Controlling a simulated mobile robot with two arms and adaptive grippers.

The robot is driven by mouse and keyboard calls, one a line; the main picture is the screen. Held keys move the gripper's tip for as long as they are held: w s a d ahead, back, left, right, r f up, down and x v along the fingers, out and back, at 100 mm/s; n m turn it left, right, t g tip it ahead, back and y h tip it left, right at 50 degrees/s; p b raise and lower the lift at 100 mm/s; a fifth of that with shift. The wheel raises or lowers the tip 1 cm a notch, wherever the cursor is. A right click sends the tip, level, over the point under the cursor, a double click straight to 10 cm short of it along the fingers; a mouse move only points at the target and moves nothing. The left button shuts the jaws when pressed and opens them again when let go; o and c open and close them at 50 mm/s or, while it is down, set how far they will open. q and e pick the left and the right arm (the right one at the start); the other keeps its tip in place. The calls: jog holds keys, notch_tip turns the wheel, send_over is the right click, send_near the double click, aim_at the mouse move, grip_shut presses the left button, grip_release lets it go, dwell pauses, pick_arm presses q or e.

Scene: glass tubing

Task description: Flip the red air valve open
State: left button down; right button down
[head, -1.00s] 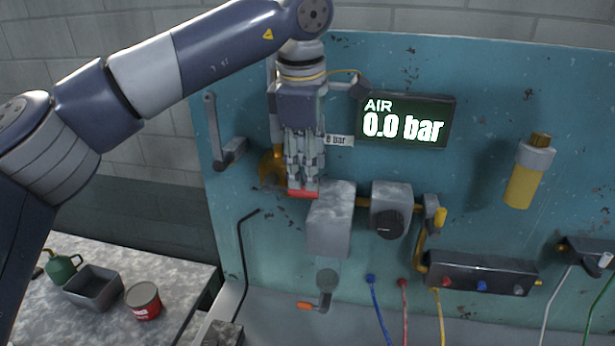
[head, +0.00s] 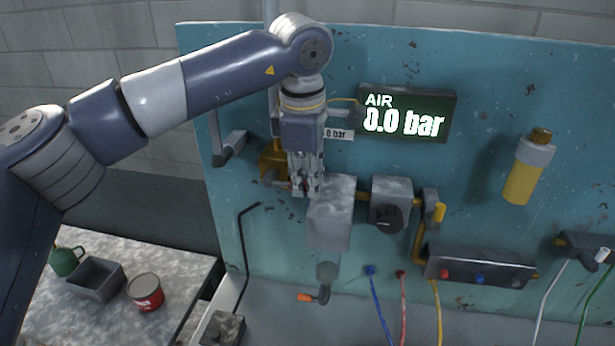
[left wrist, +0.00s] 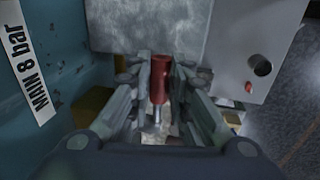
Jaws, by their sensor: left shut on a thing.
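The red valve handle (left wrist: 159,80) lies between the two fingers of my left gripper (left wrist: 160,88) in the left wrist view, with a bare metal stem (left wrist: 156,116) running from its lower end. In the head view, my left gripper (head: 305,188) points down at the brass valve body (head: 272,160), just left of a grey box. It is shut on the handle, and only a small bit of red (head: 291,186) shows beside the fingers. The air display (head: 405,118) reads 0.0 bar. My right gripper is not in view.
The grey box (head: 330,222) stands close to the right of my left fingers. A bench (head: 85,310) holds a tray and cans.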

pick_arm(q)
jog(key=shift+w+a+r+h+b, duration=0.1)
jog(key=shift+a+r+h+b, duration=0.2)
jog(key=shift+h+b, duration=0.5)
jog(key=shift+a+r+g+h+b, duration=0.2)
jog(key=shift+r+g+h+b, duration=0.1)
jog(key=shift+r+h+b, duration=0.3)
jog(key=shift+w+a+r+n+g+h+b, duration=0.15)
jog(key=shift+a+r+h+b, duration=0.35)
jog(key=shift+h, duration=0.55)
jog(key=shift+w+a+r+n+g+h+b, duration=0.2)
jog(key=shift+a+r+h+b, duration=0.3)
jog(key=shift+h, duration=0.55)
jog(key=shift+s+d+r, duration=0.15)
